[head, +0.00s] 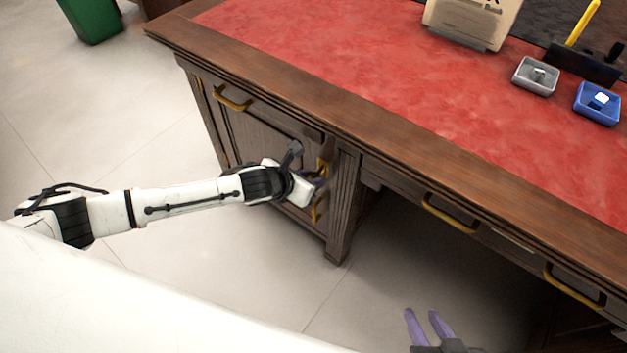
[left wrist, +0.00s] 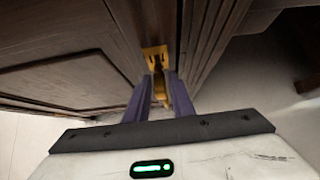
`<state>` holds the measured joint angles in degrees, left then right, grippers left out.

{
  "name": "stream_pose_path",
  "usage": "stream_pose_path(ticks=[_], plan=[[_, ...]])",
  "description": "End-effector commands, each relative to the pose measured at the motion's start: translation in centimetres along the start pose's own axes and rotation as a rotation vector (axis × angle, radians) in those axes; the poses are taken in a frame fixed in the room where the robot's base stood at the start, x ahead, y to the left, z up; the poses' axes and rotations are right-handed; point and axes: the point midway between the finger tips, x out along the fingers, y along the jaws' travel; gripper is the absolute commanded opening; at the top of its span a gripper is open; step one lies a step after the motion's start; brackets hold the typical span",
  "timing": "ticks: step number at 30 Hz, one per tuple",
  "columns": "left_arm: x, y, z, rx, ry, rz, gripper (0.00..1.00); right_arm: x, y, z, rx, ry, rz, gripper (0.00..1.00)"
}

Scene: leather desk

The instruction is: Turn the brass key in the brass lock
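The brass lock (left wrist: 155,57) is a small plate on the dark wooden cabinet front of the desk, near the door's right edge. The brass key (left wrist: 159,88) sticks out from it toward me. In the left wrist view, the purple fingers of my left gripper (left wrist: 161,85) lie on both sides of the key, close against it, and appear shut on it. In the head view, my left gripper (head: 318,181) is at the cabinet front, and its wrist largely hides the key and lock. My right gripper (head: 422,316) is open and empty, low at the bottom edge.
The desk (head: 330,60) has a red leather top with a calendar-like block (head: 472,20), a grey tray (head: 535,76) and a blue tray (head: 597,103). Drawers with brass handles (head: 450,214) line the front. A green bin (head: 93,20) stands behind. The floor is clear.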

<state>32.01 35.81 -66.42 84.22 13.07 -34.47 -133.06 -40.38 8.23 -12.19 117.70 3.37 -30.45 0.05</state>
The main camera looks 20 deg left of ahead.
Motion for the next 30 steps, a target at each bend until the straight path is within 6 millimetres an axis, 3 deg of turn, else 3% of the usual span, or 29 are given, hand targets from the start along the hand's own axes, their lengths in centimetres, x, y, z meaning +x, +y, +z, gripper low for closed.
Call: stream_pose_path(ticks=[4,13,17,19,20,22,30], plan=[[1.03,-0.04,0.04,-0.001,-0.001,-0.001,0.22,0.21,0.02,0.21,0.001,0.001,-0.001,0.31],[1.15,-0.03,0.09,-0.001,-0.001,-0.001,0.22,0.17,-0.01,0.14,0.002,0.002,-0.002,0.31],[1.14,-0.04,0.07,-0.001,-0.001,-0.001,0.0,0.16,-0.01,0.13,0.002,0.002,-0.002,0.31],[1.14,-0.04,0.07,-0.001,-0.001,-0.001,0.0,0.16,-0.01,0.13,0.002,0.002,-0.002,0.31],[1.13,-0.03,0.07,-0.001,-0.001,-0.001,0.09,0.16,-0.01,0.13,0.002,0.002,-0.002,0.31],[1.13,-0.04,0.06,-0.001,0.0,-0.001,0.0,0.16,-0.01,0.13,0.002,0.002,-0.002,0.31],[1.01,-0.14,0.13,0.037,0.001,0.034,0.0,-0.31,-0.05,-0.34,0.001,0.002,-0.001,0.31]])
